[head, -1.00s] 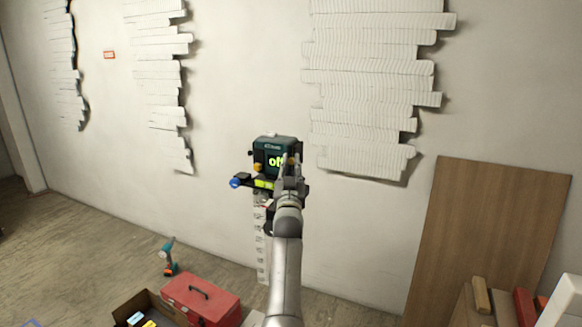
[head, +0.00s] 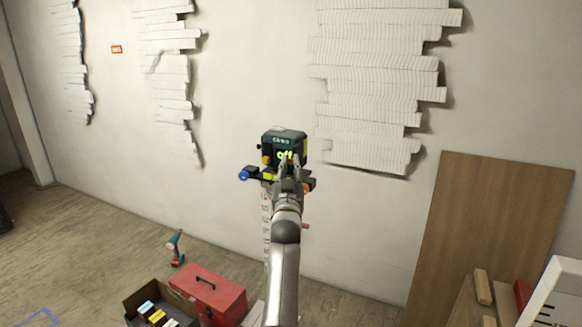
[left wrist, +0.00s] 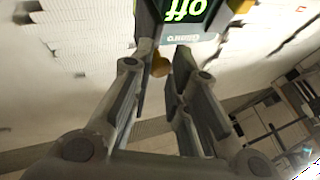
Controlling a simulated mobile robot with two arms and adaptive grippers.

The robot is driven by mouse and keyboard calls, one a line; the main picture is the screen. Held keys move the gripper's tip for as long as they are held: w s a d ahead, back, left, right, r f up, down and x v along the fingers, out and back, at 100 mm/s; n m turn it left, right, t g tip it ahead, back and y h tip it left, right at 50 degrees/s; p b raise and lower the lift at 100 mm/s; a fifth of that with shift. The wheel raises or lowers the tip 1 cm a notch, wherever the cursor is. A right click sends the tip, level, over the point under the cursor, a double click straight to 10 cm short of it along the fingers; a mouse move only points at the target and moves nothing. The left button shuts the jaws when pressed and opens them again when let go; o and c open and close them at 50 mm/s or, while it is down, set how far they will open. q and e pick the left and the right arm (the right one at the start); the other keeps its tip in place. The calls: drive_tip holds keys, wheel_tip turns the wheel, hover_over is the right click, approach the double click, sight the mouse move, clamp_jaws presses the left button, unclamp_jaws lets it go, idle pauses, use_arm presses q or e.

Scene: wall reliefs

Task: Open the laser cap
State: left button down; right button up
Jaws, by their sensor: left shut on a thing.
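The laser (head: 283,135) is a dark green and black box with a lit green "off" display, raised on a pale post in front of the wall. My left gripper (head: 289,165) is at its front, just below and right of the display, with the fingers partly covering it. In the left wrist view, the laser's display (left wrist: 186,10) is upside down beyond the fingertips. A small yellow-orange knob (left wrist: 160,66) shows between the finger ends of my left gripper (left wrist: 166,56); the jaws are shut on it. I cannot tell whether this is the cap. My right gripper is out of view.
A red toolbox (head: 212,297) and an open box of small items (head: 140,301) stand at the lower left, with a teal drill (head: 175,247) behind. A wooden board (head: 488,230) leans on the wall at right. Open floor lies left.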

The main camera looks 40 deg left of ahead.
use_arm(q)
drive_tip(key=c, duration=1.4)
unclamp_jaws()
drive_tip(key=shift+s+d+r, duration=0.1)
drive_tip(key=shift+o, duration=0.2)
drive_tip(key=shift+d, duration=0.1)
drive_tip(key=v, duration=1.1)
drive_tip(key=shift+s+d+f, duration=0.2)
drive_tip(key=shift+s+f, duration=0.1)
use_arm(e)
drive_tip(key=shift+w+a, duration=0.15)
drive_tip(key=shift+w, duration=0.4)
